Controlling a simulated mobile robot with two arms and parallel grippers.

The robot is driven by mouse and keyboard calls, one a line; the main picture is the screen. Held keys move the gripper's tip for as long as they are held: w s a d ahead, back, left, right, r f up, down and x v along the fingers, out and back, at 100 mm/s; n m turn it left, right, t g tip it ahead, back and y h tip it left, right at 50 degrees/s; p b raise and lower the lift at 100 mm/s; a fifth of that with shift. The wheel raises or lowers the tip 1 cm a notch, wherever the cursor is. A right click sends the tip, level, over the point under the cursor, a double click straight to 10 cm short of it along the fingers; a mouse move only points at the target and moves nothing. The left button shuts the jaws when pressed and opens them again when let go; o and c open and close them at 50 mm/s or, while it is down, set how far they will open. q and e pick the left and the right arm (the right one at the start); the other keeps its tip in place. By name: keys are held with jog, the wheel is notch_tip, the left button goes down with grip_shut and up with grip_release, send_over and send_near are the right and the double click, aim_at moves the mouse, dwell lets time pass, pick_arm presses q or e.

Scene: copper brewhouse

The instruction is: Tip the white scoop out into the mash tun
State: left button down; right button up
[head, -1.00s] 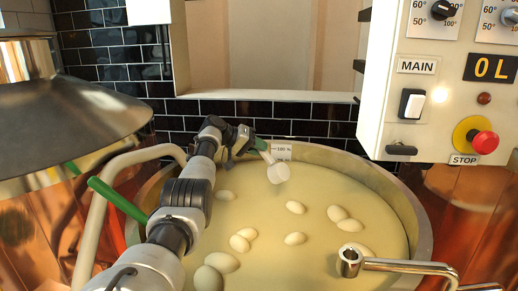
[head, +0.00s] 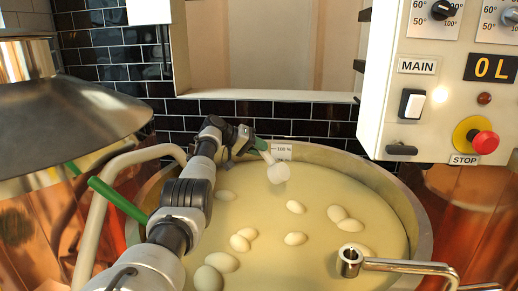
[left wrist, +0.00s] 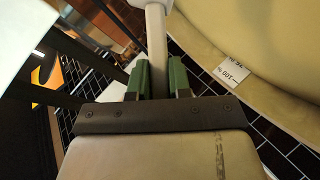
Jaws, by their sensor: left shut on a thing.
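The white scoop (head: 278,173) is held out over the far part of the mash tun (head: 424,222), its cup hanging over the pale yellow mash. My left gripper (head: 260,147) is shut on the scoop's handle near the tun's far rim. In the left wrist view the white handle (left wrist: 156,50) runs between the green fingers of my left gripper (left wrist: 162,80). The cup is mostly cut off at the top edge there. I cannot tell whether the scoop holds anything. Several pale oval lumps (head: 338,214) sit in the mash. My right gripper is out of view.
A control panel (head: 440,90) with a red stop button hangs at the right. A metal pipe (head: 405,266) crosses the tun's near right side. A copper vessel (head: 60,100) and a green-handled lever (head: 118,199) stand at the left. Black tiles (head: 210,122) lie behind.

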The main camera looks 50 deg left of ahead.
aim_at(269, 159)
pick_arm(q)
jog(key=shift+r, duration=0.1)
dwell(0.5)
jog(key=shift+d+r+m+g+y, duration=0.3)
jog(key=shift+d+r+m+y, duration=0.35)
jog(key=shift+y, duration=0.25)
jog(key=shift+w+d+r+y, duration=0.1)
jog(key=shift+d+r+y, duration=0.05)
jog(key=shift+d, duration=0.35)
jog(key=shift+d+r+y, duration=0.15)
jog(key=shift+d, duration=0.3)
jog(key=shift+w+d+r+m+g+y, duration=0.1)
jog(key=shift+d+m+g+y, duration=0.3)
jog(key=shift+d+m+y, duration=0.15)
jog(key=w+d+r+m+y, duration=0.1)
jog(key=d+r+m+y, duration=0.1)
jog(key=d+y, duration=0.35)
jog(key=w+d+f+m+y+b, duration=0.1)
jog(key=d+f+m+y+b, duration=0.1)
jog(key=d+f+m+y, duration=0.5)
jog(key=d+f+y, duration=0.2)
jog(key=shift+w+d+b, duration=0.2)
jog(key=shift+d+b, duration=0.1)
jog(key=shift+r, duration=0.1)
